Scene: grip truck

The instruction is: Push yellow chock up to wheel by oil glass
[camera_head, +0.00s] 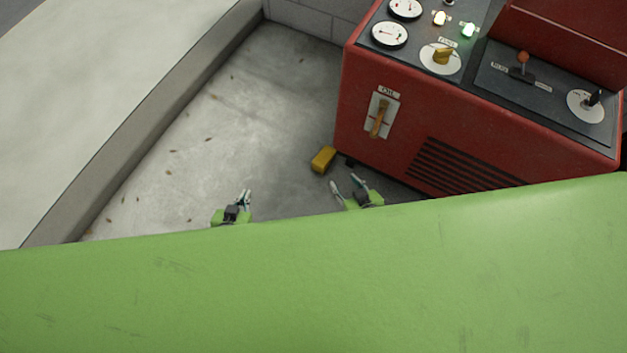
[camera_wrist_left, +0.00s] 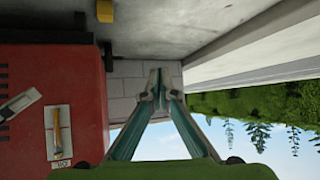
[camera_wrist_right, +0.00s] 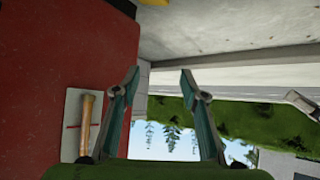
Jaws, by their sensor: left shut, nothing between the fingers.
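The yellow chock (camera_head: 322,159) lies on the concrete floor beside the lower left corner of the red machine (camera_head: 350,130). A small dark part, perhaps the wheel (camera_head: 350,162), shows low beside the machine, mostly hidden; a gap to the chock cannot be judged. The oil glass (camera_head: 379,118) is an amber tube on a white plate. My left gripper (camera_head: 245,196) is shut and empty, left of and nearer than the chock. My right gripper (camera_head: 344,182) is open and empty, just nearer than the chock. The chock also shows at the top of the left wrist view (camera_wrist_left: 105,11).
A raised concrete kerb (camera_head: 150,120) runs along the left, and a block wall (camera_head: 305,17) stands at the back. My green body covers the foreground.

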